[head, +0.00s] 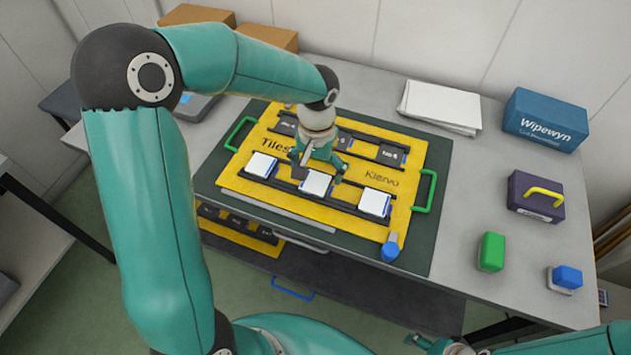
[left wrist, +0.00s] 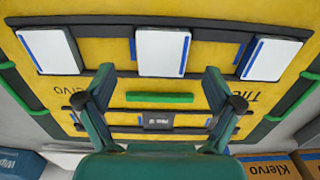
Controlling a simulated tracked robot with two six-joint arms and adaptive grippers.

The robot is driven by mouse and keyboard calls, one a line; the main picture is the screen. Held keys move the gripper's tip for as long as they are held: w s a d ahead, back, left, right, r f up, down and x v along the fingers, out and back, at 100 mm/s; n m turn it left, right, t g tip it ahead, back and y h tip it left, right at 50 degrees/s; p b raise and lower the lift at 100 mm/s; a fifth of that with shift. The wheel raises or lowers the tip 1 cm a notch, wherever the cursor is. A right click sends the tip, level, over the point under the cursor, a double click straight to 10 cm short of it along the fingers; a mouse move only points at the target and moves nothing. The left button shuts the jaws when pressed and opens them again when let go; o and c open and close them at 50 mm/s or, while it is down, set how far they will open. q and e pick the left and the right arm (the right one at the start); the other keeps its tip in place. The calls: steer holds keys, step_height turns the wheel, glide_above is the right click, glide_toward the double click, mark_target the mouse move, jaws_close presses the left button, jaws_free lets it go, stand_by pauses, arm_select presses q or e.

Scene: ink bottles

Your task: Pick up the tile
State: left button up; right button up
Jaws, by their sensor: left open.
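Three white tiles with blue edges lie in the front row of a yellow board (head: 236,182): a left tile (head: 261,165), a middle tile (head: 316,183) and a right tile (head: 375,202). My left gripper (head: 322,172) is over the board, close behind the middle tile, and partly hides the back row. In the left wrist view its fingers (left wrist: 159,73) are spread and empty, with the middle tile (left wrist: 162,52) just beyond the tips. Whether they touch the board is unclear.
The back row has dark labelled slots (head: 391,155). Green handles (head: 424,192) flank the board. A blue-topped piece (head: 390,248) stands at its front right corner. A green block (head: 491,252), blue block (head: 567,277), purple box (head: 536,196) and Wipewyn box (head: 545,120) stand at right.

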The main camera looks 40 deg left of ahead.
mark_target(316, 182)
arm_select(q)
step_height(316, 182, down, 4)
steer(key=shift+a+r, duration=0.1)
steer(key=shift+r, duration=0.1)
steer(key=c, duration=1.3)
